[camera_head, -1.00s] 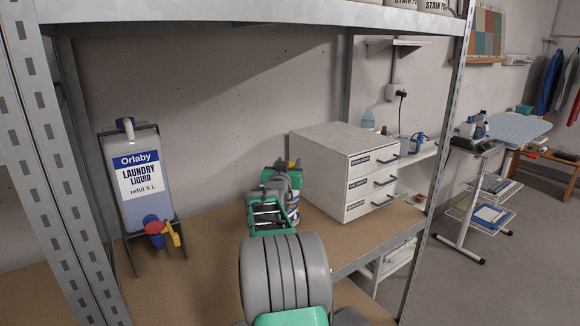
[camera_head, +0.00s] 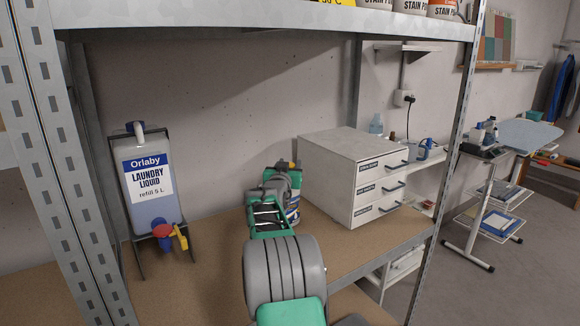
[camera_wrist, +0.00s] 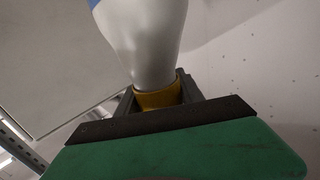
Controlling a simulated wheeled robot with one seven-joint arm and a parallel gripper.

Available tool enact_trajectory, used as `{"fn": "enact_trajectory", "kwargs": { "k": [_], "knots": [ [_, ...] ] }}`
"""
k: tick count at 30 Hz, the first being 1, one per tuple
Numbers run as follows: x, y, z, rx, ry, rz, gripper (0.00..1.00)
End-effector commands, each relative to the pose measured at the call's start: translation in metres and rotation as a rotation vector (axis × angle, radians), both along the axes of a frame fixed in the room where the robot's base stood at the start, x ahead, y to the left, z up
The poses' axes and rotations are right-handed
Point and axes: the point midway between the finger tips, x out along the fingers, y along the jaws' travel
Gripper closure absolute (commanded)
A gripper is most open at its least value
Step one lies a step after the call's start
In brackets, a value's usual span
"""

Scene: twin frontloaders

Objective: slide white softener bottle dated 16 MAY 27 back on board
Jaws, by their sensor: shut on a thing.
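In the wrist view a white bottle (camera_wrist: 143,40) with a yellow collar or cap (camera_wrist: 158,95) stands between the dark fingers of my gripper (camera_wrist: 160,98). The gripper is shut on it at the yellow part. A little blue shows at the bottle's upper left; no date is readable. In the head view my gripper (camera_head: 283,178) is over the brown shelf board, left of the white drawer unit. My arm hides most of what it holds there. A blue, white and yellow piece (camera_head: 293,212) shows just behind the arm; I cannot tell whether it is the bottle.
A laundry liquid dispenser (camera_head: 152,185) with a red and yellow tap stands at the left. The white drawer unit (camera_head: 352,180) stands close on the right. A metal shelf (camera_head: 270,20) with stain pots spans above. The brown board (camera_head: 200,260) is clear between dispenser and arm.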

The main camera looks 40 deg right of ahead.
Motion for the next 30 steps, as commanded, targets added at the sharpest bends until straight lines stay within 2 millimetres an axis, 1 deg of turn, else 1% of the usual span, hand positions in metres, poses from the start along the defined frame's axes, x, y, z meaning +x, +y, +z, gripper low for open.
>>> {"fn": "enact_trajectory", "kwargs": {
  "k": [24,30],
  "knots": [
    [0.044,-0.01,0.002,-0.002,-0.003,0.001,1.0],
    [0.049,-0.011,0.001,-0.001,-0.002,0.001,1.0]
  ]
}}
